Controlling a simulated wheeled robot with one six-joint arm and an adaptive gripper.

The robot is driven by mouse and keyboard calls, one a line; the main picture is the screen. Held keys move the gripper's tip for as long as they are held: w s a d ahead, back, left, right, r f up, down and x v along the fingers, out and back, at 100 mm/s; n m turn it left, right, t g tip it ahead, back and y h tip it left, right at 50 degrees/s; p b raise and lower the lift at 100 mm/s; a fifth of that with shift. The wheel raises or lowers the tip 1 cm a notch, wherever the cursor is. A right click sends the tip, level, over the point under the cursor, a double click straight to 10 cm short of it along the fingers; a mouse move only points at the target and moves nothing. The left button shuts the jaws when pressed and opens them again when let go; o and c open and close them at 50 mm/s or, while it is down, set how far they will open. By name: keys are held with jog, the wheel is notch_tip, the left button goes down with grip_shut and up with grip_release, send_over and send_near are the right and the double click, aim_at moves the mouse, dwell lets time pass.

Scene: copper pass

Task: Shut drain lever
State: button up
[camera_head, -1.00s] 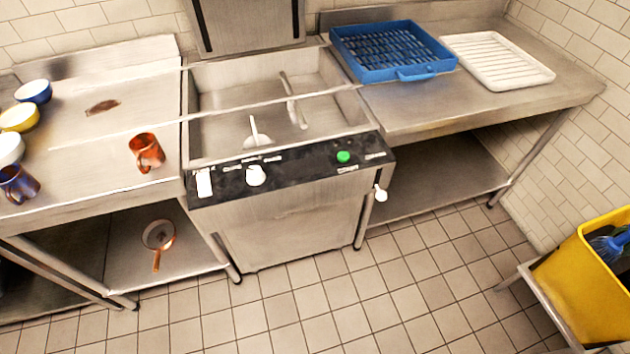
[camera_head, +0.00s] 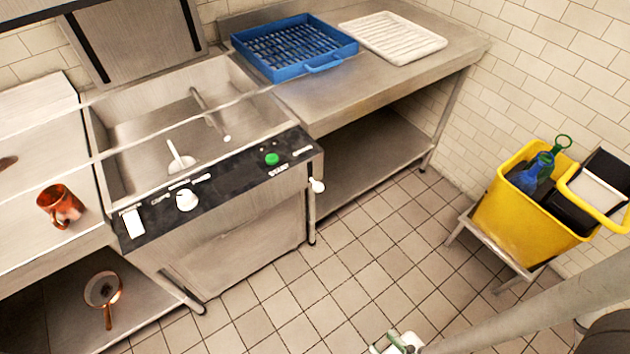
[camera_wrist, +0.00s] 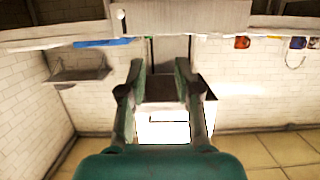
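The steel wash machine (camera_head: 240,245) has an open basin and a black control panel. A short lever with a white knob (camera_head: 317,186) sticks out at its front right corner; I take this for the drain lever, but no label for it is readable. In the wrist view a small white knob (camera_wrist: 121,14) shows near the top edge, perhaps the same one. My gripper (camera_wrist: 158,68) is open and empty, its two green fingers apart. In the head view only a part of it (camera_head: 398,343) shows at the bottom edge, well short of the machine.
A white lever (camera_head: 180,160) stands in the basin. The panel has a white knob (camera_head: 186,200) and a green button (camera_head: 271,159). A blue rack (camera_head: 295,48) sits on the right bench. A yellow bucket (camera_head: 520,218) stands at the right. Floor before the machine is clear.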

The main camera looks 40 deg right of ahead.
jog(key=shift+f, duration=0.1)
jog(key=c, duration=0.4)
jog(key=shift+w+f, duration=0.2)
grip_shut()
jog(key=w+d+f+m+t+h, duration=0.35)
jog(key=w+f+m+t, duration=0.25)
jog(key=w+f+m, duration=0.65)
jog(key=w+f+m+g+h, duration=0.1)
jog(key=w+f+m+h, duration=0.2)
jog(key=w+m+h, duration=0.4)
jog(key=w+f+m+g+h, duration=0.1)
jog(key=w+f+m+h, duration=0.2)
jog(key=w+m+h, duration=0.4)
jog(key=shift+w+g+h, duration=0.3)
jog(key=shift+w+h, duration=0.05)
jog(key=shift+w, duration=1.85)
jog(key=shift+d+m, duration=0.1)
jog(key=shift+m, duration=0.15)
